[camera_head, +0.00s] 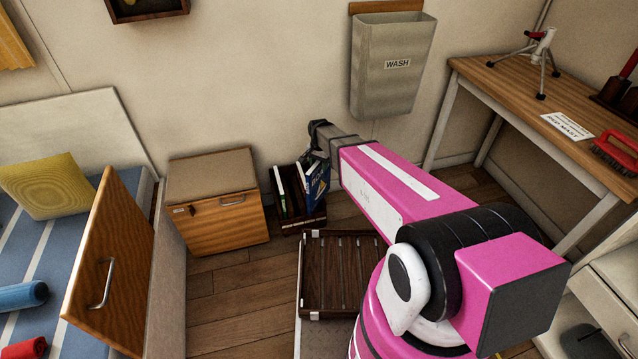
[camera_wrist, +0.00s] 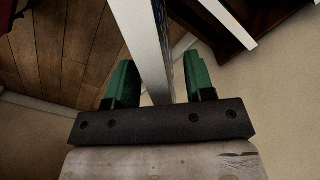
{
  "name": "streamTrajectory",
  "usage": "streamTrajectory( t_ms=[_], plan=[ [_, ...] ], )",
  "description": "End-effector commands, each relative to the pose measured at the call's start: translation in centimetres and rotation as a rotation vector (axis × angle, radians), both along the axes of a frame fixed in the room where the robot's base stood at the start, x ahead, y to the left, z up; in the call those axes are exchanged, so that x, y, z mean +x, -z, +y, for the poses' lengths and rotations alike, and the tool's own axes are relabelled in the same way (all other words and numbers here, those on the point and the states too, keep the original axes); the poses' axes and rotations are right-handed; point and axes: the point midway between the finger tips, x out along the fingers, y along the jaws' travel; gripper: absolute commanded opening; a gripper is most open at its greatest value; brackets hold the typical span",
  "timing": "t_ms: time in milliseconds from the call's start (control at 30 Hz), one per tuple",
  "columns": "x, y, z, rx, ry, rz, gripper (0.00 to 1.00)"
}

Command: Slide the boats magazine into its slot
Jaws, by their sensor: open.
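A blue magazine (camera_head: 319,186) with pale lettering stands tilted at the right side of a small dark wooden holder (camera_head: 292,228) on the floor. Its title is too small to read, so I cannot tell if it is the boats one. My gripper (camera_head: 319,150) is over its top. In the wrist view, the green fingers of my gripper (camera_wrist: 160,82) are open on either side of a magazine's pale edge (camera_wrist: 150,45), with visible gaps. Another magazine with a white edge (camera_head: 279,190) stands in the holder's left part. The magazine's lower end is hidden in the head view.
A wooden cabinet (camera_head: 225,235) stands left of the holder. A dark slatted wooden rack (camera_head: 312,290) lies in front of it. A grey WASH bin (camera_head: 390,85) hangs on the wall behind. An open wooden door (camera_head: 110,265) and a workbench (camera_head: 500,85) flank the floor.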

Motion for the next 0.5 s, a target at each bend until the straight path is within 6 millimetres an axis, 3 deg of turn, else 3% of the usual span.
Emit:
streamTrajectory(
  t_ms=[100,367,500],
  plan=[
    [0.08,1.55,0.04,0.000,0.000,0.001,0.49],
    [0.01,1.82,0.02,0.000,0.000,0.000,0.49],
    [0.00,1.81,0.02,0.000,0.000,0.000,0.03]
  ],
)
